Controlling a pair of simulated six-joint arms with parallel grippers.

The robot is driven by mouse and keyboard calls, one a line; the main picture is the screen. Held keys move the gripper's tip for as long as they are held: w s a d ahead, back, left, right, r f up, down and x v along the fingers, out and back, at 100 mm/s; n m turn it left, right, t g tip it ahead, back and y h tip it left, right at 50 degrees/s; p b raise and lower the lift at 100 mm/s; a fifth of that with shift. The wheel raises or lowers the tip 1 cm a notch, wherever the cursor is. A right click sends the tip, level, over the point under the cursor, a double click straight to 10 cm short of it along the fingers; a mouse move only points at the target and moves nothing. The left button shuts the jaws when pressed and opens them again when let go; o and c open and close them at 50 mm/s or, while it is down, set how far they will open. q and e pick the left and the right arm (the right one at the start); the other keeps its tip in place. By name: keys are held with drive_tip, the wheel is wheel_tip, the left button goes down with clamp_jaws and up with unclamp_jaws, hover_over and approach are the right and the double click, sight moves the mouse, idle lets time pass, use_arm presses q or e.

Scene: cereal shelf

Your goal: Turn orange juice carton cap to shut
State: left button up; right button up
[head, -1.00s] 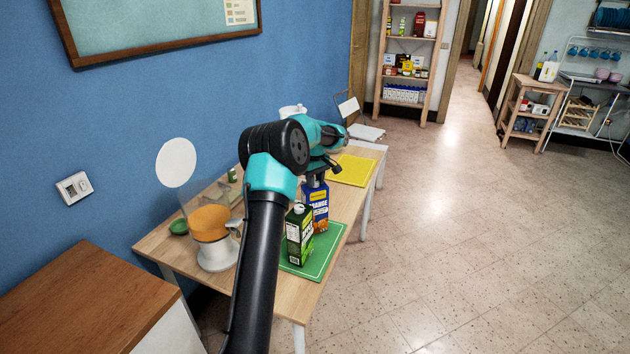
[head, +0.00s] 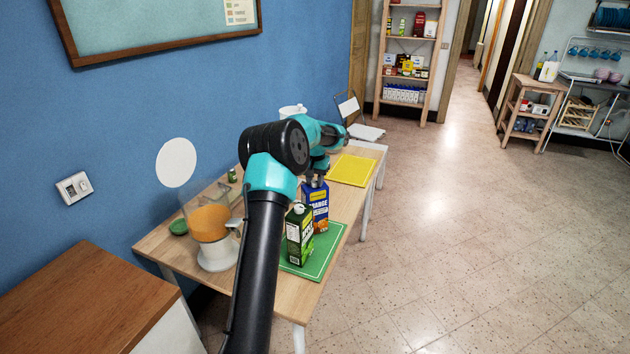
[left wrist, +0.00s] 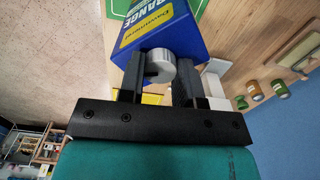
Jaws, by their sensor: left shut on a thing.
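The blue orange juice carton (head: 317,207) stands upright on the table at the far edge of the green mat. Its round grey cap (left wrist: 160,65) shows in the left wrist view, where the carton (left wrist: 160,27) fills the top. My left gripper (head: 316,180) is at the carton's top. In the left wrist view its two fingers (left wrist: 160,72) are shut on the cap, one on each side. In the head view my arm hides part of the table, and the cap is hidden there. My right gripper is in neither view.
A green carton (head: 299,235) stands on the green mat (head: 322,260) close in front. A yellow mat (head: 352,170) lies farther back. A juicer with orange contents (head: 212,235) stands left of my arm. Several small cans (left wrist: 280,88) show in the left wrist view.

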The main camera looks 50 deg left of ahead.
sight(315, 182)
use_arm(q)
drive_tip(key=m, duration=1.2)
drive_tip(key=shift+m, duration=0.3)
idle(0.3)
drive_tip(key=o, duration=0.9)
drive_tip(key=shift+o, duration=0.2)
drive_tip(key=shift+r, duration=0.1)
wheel_tip(315, 182, up, 17)
drive_tip(key=shift+r, duration=0.15)
